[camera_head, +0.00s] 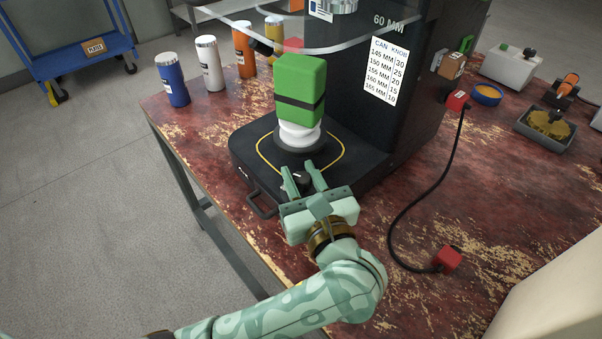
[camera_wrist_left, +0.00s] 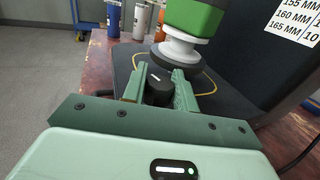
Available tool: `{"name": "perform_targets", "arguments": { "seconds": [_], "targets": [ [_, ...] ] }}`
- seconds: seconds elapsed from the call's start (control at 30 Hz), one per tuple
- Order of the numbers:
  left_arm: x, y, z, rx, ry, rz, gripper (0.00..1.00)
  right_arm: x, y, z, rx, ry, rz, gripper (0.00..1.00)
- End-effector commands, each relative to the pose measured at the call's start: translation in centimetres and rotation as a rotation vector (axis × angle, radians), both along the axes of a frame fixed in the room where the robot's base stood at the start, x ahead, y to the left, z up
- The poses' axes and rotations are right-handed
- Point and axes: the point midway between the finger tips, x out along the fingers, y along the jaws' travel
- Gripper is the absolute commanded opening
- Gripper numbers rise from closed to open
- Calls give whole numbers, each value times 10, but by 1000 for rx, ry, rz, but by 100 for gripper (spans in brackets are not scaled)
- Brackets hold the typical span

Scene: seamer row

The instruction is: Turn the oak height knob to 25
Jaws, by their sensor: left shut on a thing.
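A black knob (camera_head: 300,179) with a white pointer line sits at the front of the machine's dark base (camera_head: 357,177). It looks black, not oak. My left gripper (camera_head: 297,167) is shut on this knob, one finger on each side. In the left wrist view the knob (camera_wrist_left: 159,88) stands between the fingers (camera_wrist_left: 159,69), its white line slanting up and to the left. I cannot read any scale around it. A card (camera_head: 386,70) on the machine's column pairs can heights with knob numbers; 150 MM stands beside 25. My right gripper is not in view.
A green block (camera_head: 300,88) with a black band stands over a white and grey round seat behind the knob. Blue (camera_head: 172,80), white (camera_head: 210,63) and orange (camera_head: 244,50) cans line the left table edge. A black cable runs to a red switch box (camera_head: 447,259) at right.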

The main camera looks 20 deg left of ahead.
Motion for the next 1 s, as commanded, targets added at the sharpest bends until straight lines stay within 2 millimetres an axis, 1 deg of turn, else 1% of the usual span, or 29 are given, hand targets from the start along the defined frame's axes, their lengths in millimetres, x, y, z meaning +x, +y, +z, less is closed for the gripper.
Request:
{"name": "perform_targets", "arguments": {
  "seconds": [0.03, 0.07, 0.23, 0.43, 0.6, 0.7, 0.93, 0.97, 1.0],
  "targets": [
    [0, 0, 0, 0, 0, 0, 11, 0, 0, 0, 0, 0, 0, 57],
    [0, 0, 0, 0, 0, 0, 6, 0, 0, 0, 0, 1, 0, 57],
    [0, 1, 0, 1, 0, -27, 6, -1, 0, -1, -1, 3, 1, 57],
    [0, 2, -2, 5, 0, -251, 6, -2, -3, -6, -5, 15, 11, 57],
    [0, 1, -2, 3, 1, -395, 6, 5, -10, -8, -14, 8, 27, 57],
    [0, 0, -1, 0, 0, -422, 6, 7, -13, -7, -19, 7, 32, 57],
    [0, -1, 0, -2, 0, -421, 6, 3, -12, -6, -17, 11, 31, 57],
    [0, -1, 0, -2, 0, -421, 34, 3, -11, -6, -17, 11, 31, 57],
    [0, -1, 0, -2, 0, -420, 46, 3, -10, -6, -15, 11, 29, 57]
  ]
}}
